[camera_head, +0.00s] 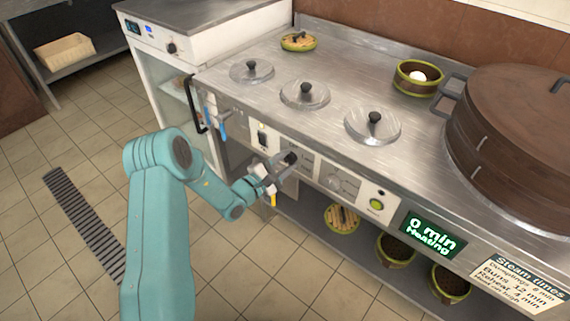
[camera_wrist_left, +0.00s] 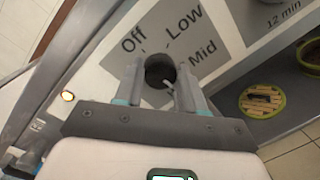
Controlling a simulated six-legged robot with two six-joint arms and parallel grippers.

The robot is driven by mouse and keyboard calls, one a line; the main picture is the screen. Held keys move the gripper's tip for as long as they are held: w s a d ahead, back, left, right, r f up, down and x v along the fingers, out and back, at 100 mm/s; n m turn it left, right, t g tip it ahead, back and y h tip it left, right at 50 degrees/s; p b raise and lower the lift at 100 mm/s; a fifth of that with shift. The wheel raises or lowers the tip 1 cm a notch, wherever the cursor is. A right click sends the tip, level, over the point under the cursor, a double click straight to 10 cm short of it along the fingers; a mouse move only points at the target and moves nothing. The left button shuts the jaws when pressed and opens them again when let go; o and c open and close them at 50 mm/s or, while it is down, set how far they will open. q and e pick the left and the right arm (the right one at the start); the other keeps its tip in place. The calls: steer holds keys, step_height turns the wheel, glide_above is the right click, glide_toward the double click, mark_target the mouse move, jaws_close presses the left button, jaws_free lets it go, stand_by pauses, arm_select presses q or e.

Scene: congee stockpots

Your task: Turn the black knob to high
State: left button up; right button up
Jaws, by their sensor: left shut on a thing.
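The black knob (camera_head: 291,157) is on the stove's front panel, left of the middle. In the left wrist view the black knob (camera_wrist_left: 158,68) sits on a grey dial plate (camera_wrist_left: 207,52) with the labels Off, Low and Mid. A short pale mark shows on the knob's lower right edge, below the Mid label. No High label shows; the gripper covers the lower part of the plate. My left gripper (camera_head: 277,168) is shut on the knob, with one finger on each side of it. My right gripper is not in view.
A second dial (camera_head: 340,181) and a green button (camera_head: 376,205) are to the right on the panel, then a display (camera_head: 433,234) reading "0 min Heating". A black switch (camera_head: 262,138) is to the left. Below, baskets (camera_head: 342,218) stand on a shelf.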

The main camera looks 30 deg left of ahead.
arm_select(q)
steer(key=shift+s+f+m, duration=0.1)
steer(key=shift+m, duration=0.4)
steer(key=o, duration=1.1)
steer(key=shift+c, duration=0.2)
steer(key=s+a+p, duration=0.1)
steer(key=s+a, duration=0.2)
steer(key=s, duration=1.3)
